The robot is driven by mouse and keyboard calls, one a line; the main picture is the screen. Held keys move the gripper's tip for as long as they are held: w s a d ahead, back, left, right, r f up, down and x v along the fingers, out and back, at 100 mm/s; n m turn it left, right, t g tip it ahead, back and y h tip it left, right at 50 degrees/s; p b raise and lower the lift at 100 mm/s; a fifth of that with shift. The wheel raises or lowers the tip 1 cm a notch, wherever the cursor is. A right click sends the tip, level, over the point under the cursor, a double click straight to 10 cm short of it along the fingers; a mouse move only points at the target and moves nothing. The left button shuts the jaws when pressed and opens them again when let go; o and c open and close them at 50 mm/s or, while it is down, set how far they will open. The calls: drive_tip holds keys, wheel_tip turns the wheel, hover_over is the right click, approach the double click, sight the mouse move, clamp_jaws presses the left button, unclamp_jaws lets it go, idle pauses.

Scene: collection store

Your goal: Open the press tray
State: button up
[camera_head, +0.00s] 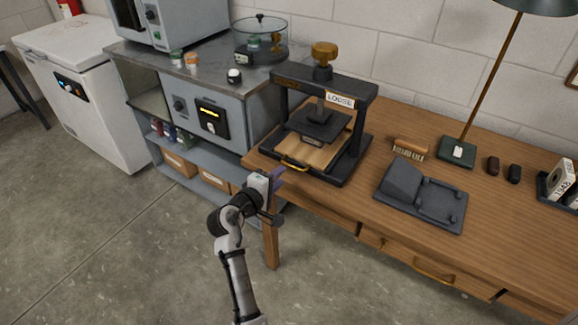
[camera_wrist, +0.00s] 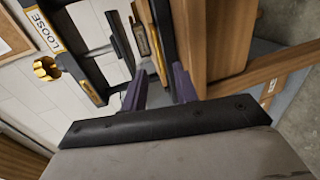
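The press (camera_head: 364,92) is a black frame with a brass knob (camera_head: 324,52) and a "LOOSE" label, standing at the left end of the wooden table. Its tray (camera_head: 313,157) has a light wooden bed with a brass handle (camera_head: 294,164) at the front, under the raised-looking black plate (camera_head: 319,125). How far the tray is out is hard to tell. My gripper (camera_head: 276,180) is just in front and left of the handle, beyond the table edge. In the wrist view, its two purple fingers (camera_wrist: 158,90) are apart with nothing between them, pointing towards the press.
The wooden table (camera_head: 460,240) holds a brush (camera_head: 410,148), a dark grey cradle-like block (camera_head: 422,194) and a lamp (camera_head: 458,152) right of the press. A grey cabinet (camera_head: 212,120) stands close on the left. The floor in front is clear.

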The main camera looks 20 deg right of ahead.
drive_tip(key=p+x, duration=0.1)
drive_tip(key=x, duration=0.5)
drive_tip(key=shift+w+d, duration=0.25)
clamp_jaws()
